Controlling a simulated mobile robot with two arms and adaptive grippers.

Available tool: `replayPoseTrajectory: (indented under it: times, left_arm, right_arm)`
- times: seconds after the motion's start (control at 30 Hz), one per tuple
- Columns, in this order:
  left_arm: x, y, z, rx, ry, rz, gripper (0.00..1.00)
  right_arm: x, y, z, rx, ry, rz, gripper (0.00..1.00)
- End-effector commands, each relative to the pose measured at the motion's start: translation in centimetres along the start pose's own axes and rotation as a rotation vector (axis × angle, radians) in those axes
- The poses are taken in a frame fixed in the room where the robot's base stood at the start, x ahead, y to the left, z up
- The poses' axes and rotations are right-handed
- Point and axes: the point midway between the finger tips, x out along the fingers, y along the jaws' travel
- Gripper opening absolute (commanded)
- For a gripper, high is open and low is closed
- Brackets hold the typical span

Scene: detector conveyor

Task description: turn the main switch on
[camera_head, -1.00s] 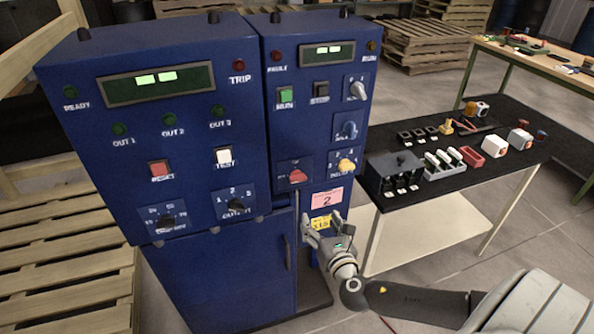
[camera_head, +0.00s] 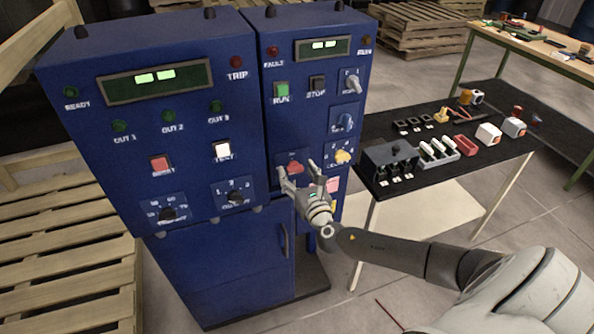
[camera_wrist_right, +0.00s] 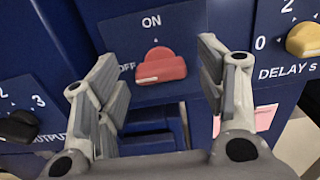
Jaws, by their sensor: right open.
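The main switch is a red rotary knob (camera_head: 291,168) on the lower left of the right-hand blue cabinet's front. In the right wrist view the red knob (camera_wrist_right: 161,66) sits below an "ON" label, with "OFF" to its left. Its handle lies about level, its lighter edge along the bottom. My right gripper (camera_head: 297,175) is just in front of and below the knob. In the wrist view its open fingers (camera_wrist_right: 165,90) stand left and right of the knob with gaps on both sides, apart from it. My left gripper is not in view.
A yellow delay knob (camera_head: 343,156) is right of the switch, and a black output knob (camera_wrist_right: 18,127) is at lower left in the wrist view. A pink label (camera_head: 333,185) is below. A black table (camera_head: 440,185) with small parts stands at right.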

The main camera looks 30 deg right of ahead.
Motion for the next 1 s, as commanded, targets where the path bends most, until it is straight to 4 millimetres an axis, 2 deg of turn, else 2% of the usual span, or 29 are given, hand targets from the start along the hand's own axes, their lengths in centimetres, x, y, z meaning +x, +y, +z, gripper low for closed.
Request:
replayPoseTrajectory:
  times: [0.17,0.43,0.77,1.0]
  left_arm:
    - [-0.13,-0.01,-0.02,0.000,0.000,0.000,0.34]
    - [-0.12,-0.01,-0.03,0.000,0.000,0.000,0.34]
    - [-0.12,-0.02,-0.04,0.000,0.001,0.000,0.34]
    - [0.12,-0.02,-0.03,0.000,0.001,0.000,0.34]
  right_arm:
    - [0.78,0.01,0.01,-0.001,0.000,0.001,0.64]
    - [0.84,0.00,-0.01,0.000,0.000,0.000,0.63]
    - [0.82,-0.01,0.00,0.000,0.000,0.000,0.21]
    - [0.80,-0.02,-0.09,0.018,0.000,0.000,0.19]
